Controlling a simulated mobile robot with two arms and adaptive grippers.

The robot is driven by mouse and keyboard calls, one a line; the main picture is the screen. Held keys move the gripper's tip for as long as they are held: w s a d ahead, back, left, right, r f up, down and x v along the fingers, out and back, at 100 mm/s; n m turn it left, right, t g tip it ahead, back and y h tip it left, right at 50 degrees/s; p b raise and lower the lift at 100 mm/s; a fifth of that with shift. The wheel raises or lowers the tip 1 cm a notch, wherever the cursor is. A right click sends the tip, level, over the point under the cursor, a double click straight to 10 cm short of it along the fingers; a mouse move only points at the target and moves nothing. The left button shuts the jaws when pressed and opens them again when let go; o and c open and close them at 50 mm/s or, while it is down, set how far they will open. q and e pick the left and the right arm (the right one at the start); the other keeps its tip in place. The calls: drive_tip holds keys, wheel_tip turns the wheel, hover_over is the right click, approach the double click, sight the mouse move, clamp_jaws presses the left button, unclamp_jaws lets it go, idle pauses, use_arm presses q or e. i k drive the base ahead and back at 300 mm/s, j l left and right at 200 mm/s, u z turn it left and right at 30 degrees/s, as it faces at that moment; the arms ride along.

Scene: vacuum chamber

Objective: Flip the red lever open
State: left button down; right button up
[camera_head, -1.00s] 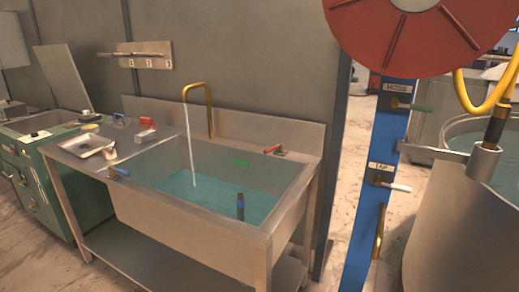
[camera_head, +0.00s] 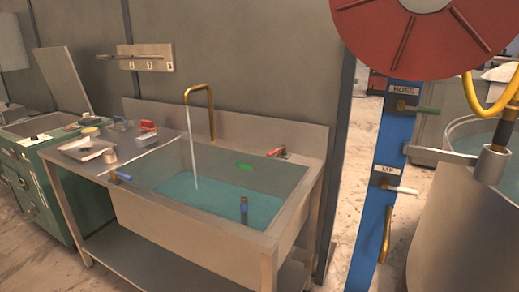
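The red lever (camera_head: 275,152) sits on a small valve at the right back rim of the metal sink (camera_head: 190,213), pointing left and slightly toward me. A blue lever (camera_head: 121,176) sits on the sink's left rim. Water runs from the brass faucet (camera_head: 211,101) into the basin, which holds teal water (camera_head: 215,200). A green object (camera_head: 244,167) shows at the back of the basin and a dark upright piece with a blue top (camera_head: 244,208) stands in the water. Neither of my grippers is in view.
A blue post (camera_head: 375,200) at right carries a HOSE valve with a green lever (camera_head: 420,109), a TAP valve with a white lever (camera_head: 402,190) and a red reel (camera_head: 425,40). A tank stands right of it. A tray (camera_head: 85,149) lies left of the basin.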

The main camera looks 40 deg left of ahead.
sight(283, 148)
drive_tip(key=i+j, duration=0.1)
drive_tip(key=j, duration=0.85)
drive_tip(key=i+j, duration=0.1)
drive_tip(key=j, duration=0.9)
drive_tip(key=i+j, duration=0.1)
drive_tip(key=j, duration=0.85)
